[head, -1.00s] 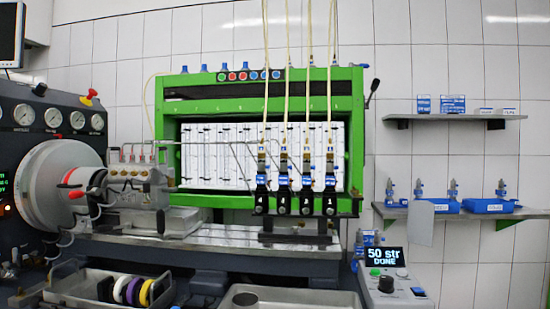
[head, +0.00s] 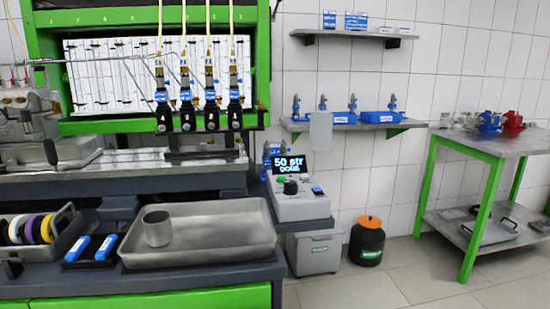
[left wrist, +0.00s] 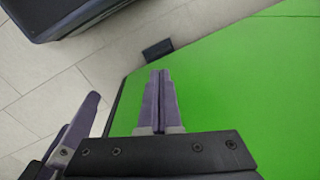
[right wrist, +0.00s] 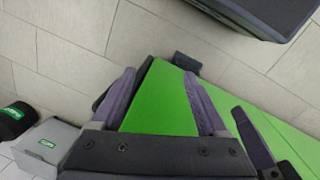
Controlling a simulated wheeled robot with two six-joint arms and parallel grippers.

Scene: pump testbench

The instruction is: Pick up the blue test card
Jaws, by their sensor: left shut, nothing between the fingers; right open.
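I cannot make out for certain a blue test card in any view. A small flat blue piece (head: 317,190) lies on the sloped top of the grey counter box (head: 300,205), whose display reads "50 str DONE"; it is too small to identify. My left gripper (left wrist: 160,75) is shut and empty in the left wrist view, above a green surface. My right gripper (right wrist: 162,85) is open in the right wrist view, with nothing between its fingers, over the green panel. Neither gripper shows in the head view.
A metal tray (head: 205,260) with a grey cup (head: 157,228) sits on the bench beside two blue-and-white items (head: 92,248). Wall shelves (head: 360,125) hold blue parts. A green-legged table (head: 465,145) stands right. A dark canister (head: 367,245) stands on the floor.

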